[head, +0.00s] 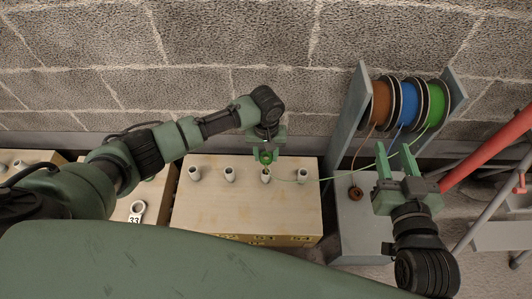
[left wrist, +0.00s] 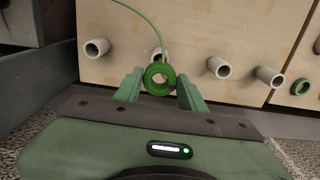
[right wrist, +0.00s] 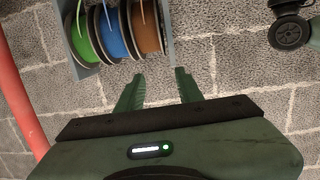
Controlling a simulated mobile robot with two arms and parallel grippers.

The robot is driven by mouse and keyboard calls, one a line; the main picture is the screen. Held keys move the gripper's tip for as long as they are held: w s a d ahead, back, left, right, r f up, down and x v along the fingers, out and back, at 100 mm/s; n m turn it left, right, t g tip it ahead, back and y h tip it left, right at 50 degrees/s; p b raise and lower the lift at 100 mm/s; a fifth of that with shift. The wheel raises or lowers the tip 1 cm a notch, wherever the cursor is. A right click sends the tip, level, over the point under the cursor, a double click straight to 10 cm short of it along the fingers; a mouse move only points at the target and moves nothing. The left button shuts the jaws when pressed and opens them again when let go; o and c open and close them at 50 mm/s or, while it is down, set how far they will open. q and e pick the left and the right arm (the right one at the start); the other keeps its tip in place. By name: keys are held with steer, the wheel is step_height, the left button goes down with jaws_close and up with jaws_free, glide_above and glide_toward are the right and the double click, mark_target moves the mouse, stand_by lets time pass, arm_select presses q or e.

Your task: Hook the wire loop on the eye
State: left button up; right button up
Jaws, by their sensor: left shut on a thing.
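My left gripper (head: 266,157) is shut on a green ring (left wrist: 160,78) at the end of a thin green wire (left wrist: 147,22). It is over the back part of a pale wooden box (head: 215,215) with a row of short grey tubes (head: 229,174). In the left wrist view one tube (left wrist: 156,54) stands just behind the ring; I cannot tell if they touch. The wire runs from the green reel (head: 433,103). A ring-shaped piece (head: 137,207) with a 33 label is on the box to the left; I cannot tell whether it is the eye. My right gripper (head: 408,166) is open and empty.
A grey rack (head: 350,112) holds brown, blue and green reels at the back right. A brown wire's ring (head: 355,193) hangs below it over a grey surface. A red pole (head: 490,150) stands at the far right. A block wall runs behind.

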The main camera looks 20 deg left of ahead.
steer(key=shift+s+d+f+g, duration=0.1)
steer(key=shift+f+g, duration=0.1)
steer(key=shift+f, duration=0.15)
steer(key=shift+s+d+f+g, duration=0.1)
steer(key=shift+f+g, duration=0.1)
steer(key=shift+f, duration=0.15)
arm_select(q)
steer(key=shift+f, duration=0.1)
arm_select(e)
steer(key=shift+r, duration=0.1)
